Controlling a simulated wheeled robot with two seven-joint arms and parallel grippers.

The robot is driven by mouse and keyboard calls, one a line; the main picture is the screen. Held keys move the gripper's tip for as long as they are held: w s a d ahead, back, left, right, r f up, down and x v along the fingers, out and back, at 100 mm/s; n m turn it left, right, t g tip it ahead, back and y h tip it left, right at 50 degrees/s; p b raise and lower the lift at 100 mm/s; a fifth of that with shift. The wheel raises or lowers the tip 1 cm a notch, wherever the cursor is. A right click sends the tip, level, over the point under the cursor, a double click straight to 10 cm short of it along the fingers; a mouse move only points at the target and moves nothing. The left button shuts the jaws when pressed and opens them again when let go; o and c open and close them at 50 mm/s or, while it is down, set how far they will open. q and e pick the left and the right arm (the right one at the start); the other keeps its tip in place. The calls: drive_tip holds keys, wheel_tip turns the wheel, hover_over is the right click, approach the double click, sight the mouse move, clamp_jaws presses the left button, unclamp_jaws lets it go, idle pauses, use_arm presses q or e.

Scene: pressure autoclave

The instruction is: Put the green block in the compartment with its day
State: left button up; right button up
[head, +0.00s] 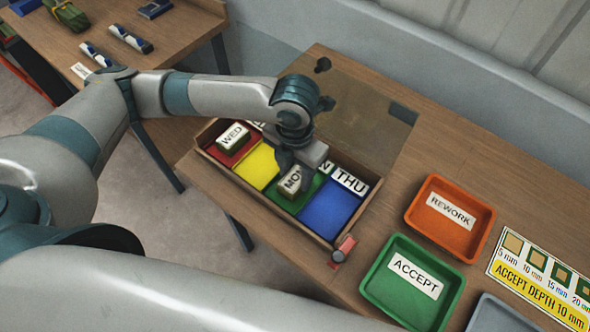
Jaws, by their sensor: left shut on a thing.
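A wooden box (226,173) on the bench has red, yellow, green and blue compartments in a row. My left gripper (296,172) reaches down over the green compartment (311,193). It is shut on the green block (290,182), whose white top reads "MON". The block is at the green compartment; I cannot tell whether it touches the floor. The gripper partly hides that compartment's label, of which an "N" shows. The blue compartment (328,210) is empty and labelled "THU". The yellow compartment (257,166) is empty, its label mostly hidden. My right gripper is not in view.
A block marked "WED" (232,137) sits in the red compartment. A clear lid (370,110) stands open behind the box, with a red latch (343,249) at the front. An orange REWORK tray (450,240) and green ACCEPT tray (385,300) stand to the right.

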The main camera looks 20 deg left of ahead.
sight(296, 177)
use_arm(q)
drive_tip(key=shift+f, duration=0.25)
drive_tip(key=o, duration=1.1)
drive_tip(key=shift+c, duration=0.2)
drive_tip(key=shift+r, duration=0.1)
drive_tip(key=shift+r, duration=0.1)
drive_tip(key=shift+r+b, duration=0.3)
drive_tip(key=shift+r, duration=0.3)
wheel_tip(296, 177, up, 11)
drive_tip(key=b, duration=0.2)
